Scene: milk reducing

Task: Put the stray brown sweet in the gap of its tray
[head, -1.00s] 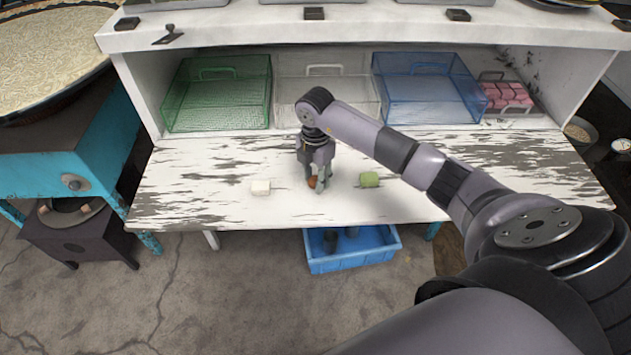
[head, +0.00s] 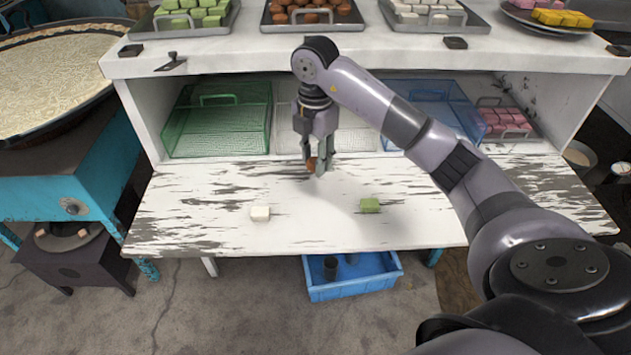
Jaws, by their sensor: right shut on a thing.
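My right gripper (head: 316,163) is shut on the brown sweet (head: 311,165). It holds the sweet above the white worktop (head: 210,190), pointing down; the fingers hide part of the sweet. The tray of brown sweets (head: 272,20) stands on the upper shelf at the top middle, partly cut off by the frame's top edge. Several brown sweets sit in it; I cannot make out the gap. My left gripper is not in view.
On the shelf are trays of green sweets (head: 150,25) and white sweets (head: 474,22), and a plate of yellow sweets (head: 520,14). Green and blue bins (head: 259,140) (head: 466,112) stand below.

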